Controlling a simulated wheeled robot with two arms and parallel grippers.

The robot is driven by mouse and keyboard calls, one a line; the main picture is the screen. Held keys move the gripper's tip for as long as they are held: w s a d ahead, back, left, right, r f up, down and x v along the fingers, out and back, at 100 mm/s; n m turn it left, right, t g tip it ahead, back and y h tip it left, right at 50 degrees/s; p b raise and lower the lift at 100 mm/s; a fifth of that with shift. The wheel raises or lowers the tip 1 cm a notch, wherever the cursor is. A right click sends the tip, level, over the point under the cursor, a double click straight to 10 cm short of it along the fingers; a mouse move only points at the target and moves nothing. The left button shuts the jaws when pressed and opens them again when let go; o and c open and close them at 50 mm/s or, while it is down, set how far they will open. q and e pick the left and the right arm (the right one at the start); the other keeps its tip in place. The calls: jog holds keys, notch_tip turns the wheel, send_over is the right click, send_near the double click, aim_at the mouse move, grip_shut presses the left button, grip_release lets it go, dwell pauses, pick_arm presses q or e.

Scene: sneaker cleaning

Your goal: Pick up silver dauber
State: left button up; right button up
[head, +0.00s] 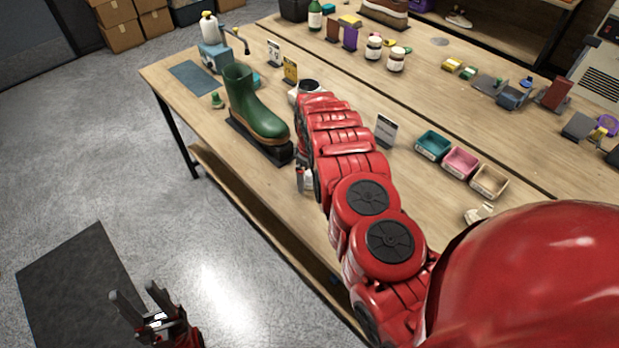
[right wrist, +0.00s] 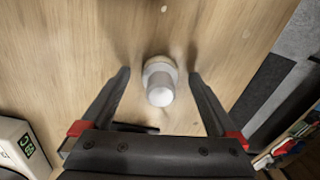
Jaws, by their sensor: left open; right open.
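The silver dauber (right wrist: 160,90) looks like a short pale cylinder with a rounded end in the right wrist view. It stands on the wooden table between the two fingers of my right gripper (right wrist: 158,75), which is open with a gap on each side of it. My left gripper (head: 134,291) is open and empty, low over the floor and away from the table.
A green boot (head: 246,108) stands on a dark base left of my right arm. Teal, pink and tan trays (head: 461,162) sit to the right, with a small card stand (head: 386,131) near the arm. Bottles and jars stand farther back on the table (head: 350,225).

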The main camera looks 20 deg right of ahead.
jog(key=shift+f, duration=0.15)
jog(key=c, duration=1.4)
jog(key=shift+w+r, duration=0.1)
jog(key=shift+r, duration=0.1)
jog(key=shift+c, duration=0.2)
